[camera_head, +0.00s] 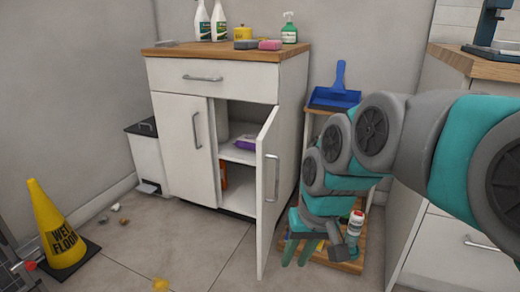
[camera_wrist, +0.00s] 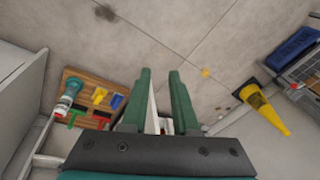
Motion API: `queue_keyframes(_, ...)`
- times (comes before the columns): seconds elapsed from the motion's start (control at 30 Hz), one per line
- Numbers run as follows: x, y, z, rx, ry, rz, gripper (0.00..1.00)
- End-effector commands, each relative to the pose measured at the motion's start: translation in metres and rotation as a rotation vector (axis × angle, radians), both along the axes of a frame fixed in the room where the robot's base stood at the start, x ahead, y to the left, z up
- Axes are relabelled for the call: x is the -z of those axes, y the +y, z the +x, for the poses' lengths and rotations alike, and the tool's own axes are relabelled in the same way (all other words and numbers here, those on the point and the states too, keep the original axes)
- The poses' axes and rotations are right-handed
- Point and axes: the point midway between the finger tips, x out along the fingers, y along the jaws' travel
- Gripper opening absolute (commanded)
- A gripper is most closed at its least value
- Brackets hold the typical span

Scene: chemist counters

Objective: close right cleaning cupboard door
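The white cleaning cupboard (camera_head: 226,82) has a wooden top. Its right door (camera_head: 266,222) stands swung out toward me in the head view, with a vertical metal handle (camera_head: 271,178) on its outer face. The left door (camera_head: 178,150) is shut. My gripper (camera_head: 299,250) points down just right of the open door. In the wrist view my gripper's (camera_wrist: 160,76) green fingers are apart. A narrow white strip, probably the door (camera_wrist: 152,117), shows between them near the palm. I cannot tell whether the fingers touch the door.
A purple pack (camera_head: 245,145) lies on the inner shelf. Bottles and sponges (camera_head: 270,45) stand on the cupboard top. A wooden rack (camera_head: 350,262) with a bottle is close right of my gripper. A yellow wet-floor cone (camera_head: 55,225) stands left. The floor before the cupboard is mostly clear.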

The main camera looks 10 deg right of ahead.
Motion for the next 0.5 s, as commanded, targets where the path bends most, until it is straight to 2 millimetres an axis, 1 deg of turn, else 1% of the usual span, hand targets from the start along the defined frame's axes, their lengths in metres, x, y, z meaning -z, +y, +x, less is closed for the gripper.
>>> queue_keyframes(0.03,-0.033,0.0,0.033,0.019,-0.053,0.038,0.21)
queue_keyframes(0.07,-0.047,-0.002,0.05,0.033,-0.082,0.062,0.18)
queue_keyframes(0.1,-0.065,-0.005,0.074,0.055,-0.121,0.09,0.13)
queue_keyframes(0.17,-0.09,-0.013,0.106,0.089,-0.178,0.132,0.07)
queue_keyframes(0.2,-0.105,-0.019,0.125,0.113,-0.21,0.155,0.02)
queue_keyframes(0.23,-0.114,-0.025,0.138,0.131,-0.231,0.172,0.0)
queue_keyframes(0.3,-0.134,-0.037,0.163,0.17,-0.28,0.203,0.0)
queue_keyframes(0.33,-0.14,-0.042,0.171,0.186,-0.294,0.215,0.0)
queue_keyframes(0.4,-0.151,-0.052,0.187,0.213,-0.322,0.234,0.0)
queue_keyframes(0.5,-0.157,-0.06,0.198,0.233,-0.342,0.247,0.0)
